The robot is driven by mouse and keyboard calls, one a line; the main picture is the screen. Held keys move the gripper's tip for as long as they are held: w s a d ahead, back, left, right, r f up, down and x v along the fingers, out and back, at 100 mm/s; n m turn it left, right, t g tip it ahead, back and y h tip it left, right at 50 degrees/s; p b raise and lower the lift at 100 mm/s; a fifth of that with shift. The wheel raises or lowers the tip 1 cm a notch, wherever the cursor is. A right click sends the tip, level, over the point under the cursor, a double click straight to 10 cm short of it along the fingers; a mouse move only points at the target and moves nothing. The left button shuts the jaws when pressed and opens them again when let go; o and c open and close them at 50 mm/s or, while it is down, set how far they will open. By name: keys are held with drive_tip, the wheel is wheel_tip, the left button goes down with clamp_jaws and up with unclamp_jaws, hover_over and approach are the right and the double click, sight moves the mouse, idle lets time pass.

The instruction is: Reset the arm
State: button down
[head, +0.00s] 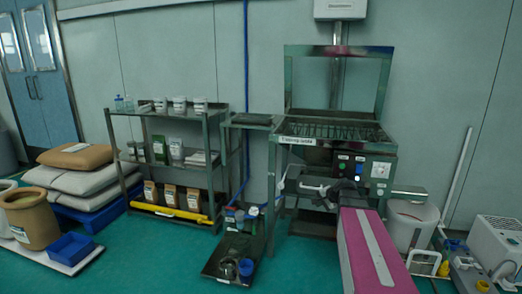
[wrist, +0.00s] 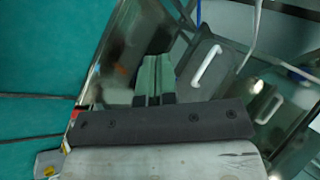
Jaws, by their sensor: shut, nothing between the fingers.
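My gripper (wrist: 152,77) shows in the wrist view as two green fingers pressed together, with nothing between them. It points toward a metal surface with a white handle (wrist: 209,66) to the right of the fingers. In the head view my arm reaches from the lower right to the front of the vibrating sieve machine (head: 338,130). The fingers cannot be made out clearly there. The machine has an open-topped metal frame and a control panel (head: 350,166) with buttons.
A metal shelf (head: 165,113) with tubs and bags stands left of the machine. A white bucket (head: 408,222) stands to the right. Stacked sacks (head: 77,157) are at far left.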

drive_tip(key=s+a+f+n+g+h, duration=0.1)
drive_tip(key=s+a+f+n+g, duration=0.1)
drive_tip(key=s, duration=0.5)
drive_tip(key=s+a+f+n+g+h, duration=0.2)
drive_tip(key=s+a+f+n, duration=0.2)
drive_tip(key=s, duration=0.3)
drive_tip(key=s+a+f+n+g+h, duration=0.1)
drive_tip(key=s+a+f+n+g, duration=0.1)
drive_tip(key=s, duration=0.5)
drive_tip(key=shift+a+f+n+g+h, duration=0.3)
drive_tip(key=shift+a+f+n+h, duration=0.1)
drive_tip(key=shift+a+f+n, duration=0.45)
